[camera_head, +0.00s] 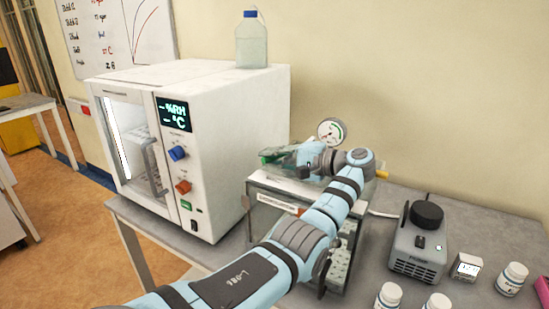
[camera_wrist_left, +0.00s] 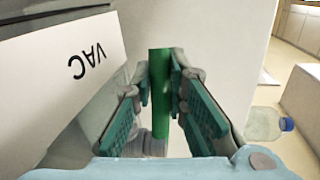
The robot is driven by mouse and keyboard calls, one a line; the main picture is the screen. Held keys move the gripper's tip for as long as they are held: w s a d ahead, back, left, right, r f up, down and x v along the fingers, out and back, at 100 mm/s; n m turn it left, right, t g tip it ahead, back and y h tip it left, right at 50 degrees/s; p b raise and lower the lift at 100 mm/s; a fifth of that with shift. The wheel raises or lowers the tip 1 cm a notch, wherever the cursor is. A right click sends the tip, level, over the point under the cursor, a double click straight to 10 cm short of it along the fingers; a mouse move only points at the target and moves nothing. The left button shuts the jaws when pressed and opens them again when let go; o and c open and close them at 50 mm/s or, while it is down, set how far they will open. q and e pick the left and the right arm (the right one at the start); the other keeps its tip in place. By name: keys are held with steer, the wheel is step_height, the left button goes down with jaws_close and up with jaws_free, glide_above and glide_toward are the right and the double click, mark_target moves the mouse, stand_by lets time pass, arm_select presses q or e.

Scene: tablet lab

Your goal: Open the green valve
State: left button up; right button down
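In the left wrist view the green valve handle (camera_wrist_left: 160,95) stands as a green bar between the two fingertips. My left gripper (camera_head: 291,160) reaches over the top of the box from the right, its fingers one on each side of the handle. The wrist view shows the gripper (camera_wrist_left: 161,88) with green pads; I cannot tell whether both touch the handle. My right gripper is not in view.
A white chamber (camera_head: 217,140) with a lit display stands close to the left, with a capped bottle (camera_head: 251,45) on top. A grey pump (camera_head: 418,244) and several white jars (camera_head: 512,278) stand on the bench at the right. A white VAC panel (camera_wrist_left: 65,85) lies close left in the wrist view.

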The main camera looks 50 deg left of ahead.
arm_select(q)
steer(key=o, duration=0.4)
steer(key=shift+s+a, duration=0.1)
steer(key=shift+a, duration=0.15)
steer(key=shift+o, duration=0.2)
steer(key=shift+d, duration=0.1)
steer(key=v, duration=0.7)
steer(key=shift+d, duration=0.25)
steer(key=shift+a, duration=0.15)
